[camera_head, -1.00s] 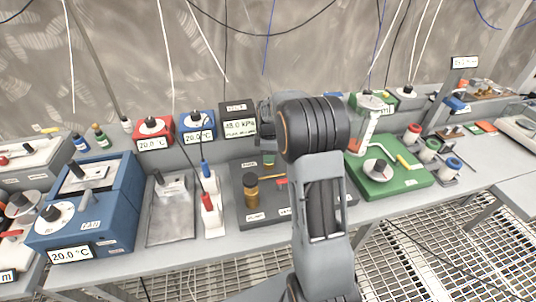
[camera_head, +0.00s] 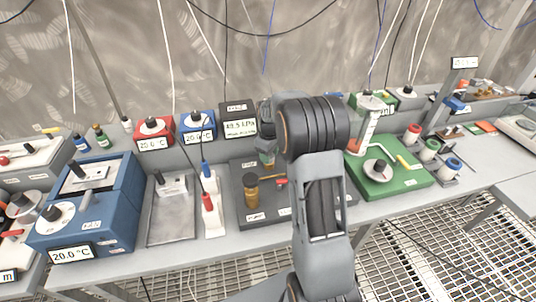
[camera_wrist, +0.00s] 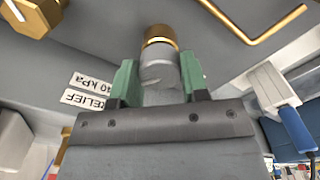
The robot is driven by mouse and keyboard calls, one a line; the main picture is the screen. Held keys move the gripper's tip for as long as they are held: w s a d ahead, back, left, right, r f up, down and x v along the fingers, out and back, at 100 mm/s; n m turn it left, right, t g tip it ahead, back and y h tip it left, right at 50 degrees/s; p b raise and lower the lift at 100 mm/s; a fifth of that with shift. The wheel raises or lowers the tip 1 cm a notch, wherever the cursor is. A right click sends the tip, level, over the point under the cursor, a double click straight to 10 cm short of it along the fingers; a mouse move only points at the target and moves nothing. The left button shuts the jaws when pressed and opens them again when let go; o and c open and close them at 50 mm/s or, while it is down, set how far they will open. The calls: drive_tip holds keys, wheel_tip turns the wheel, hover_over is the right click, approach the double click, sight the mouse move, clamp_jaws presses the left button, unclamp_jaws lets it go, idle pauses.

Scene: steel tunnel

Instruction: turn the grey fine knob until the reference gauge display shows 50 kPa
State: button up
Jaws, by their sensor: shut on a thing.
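The reference gauge (camera_head: 240,108) is a dark box at the back of the bench. Its display (camera_head: 240,128) seems to read 49.5 kPa, in small print. The grey fine knob (camera_wrist: 158,72) has a brass collar and sits between the green finger pads of my gripper (camera_wrist: 160,88) in the wrist view. My gripper is shut on the knob. In the head view my gripper (camera_head: 267,152) is over the back of the dark grey base plate (camera_head: 285,213), and my arm hides part of that plate.
A brass cylinder (camera_head: 251,192) stands on the plate's left side. In the wrist view, a bent brass rod (camera_wrist: 262,30) and a RELIEF label (camera_wrist: 83,99) are close by. A red and a blue box (camera_head: 197,122) stand at the back left, a green unit (camera_head: 395,180) at right.

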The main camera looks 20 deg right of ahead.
drive_tip(key=shift+m, duration=1.6)
drive_tip(key=shift+r+m, duration=0.1)
drive_tip(key=shift+m, duration=0.2)
drive_tip(key=o, duration=0.9)
drive_tip(key=shift+o, duration=0.2)
wheel_tip(320, 180, up, 14)
drive_tip(key=shift+w, duration=0.1)
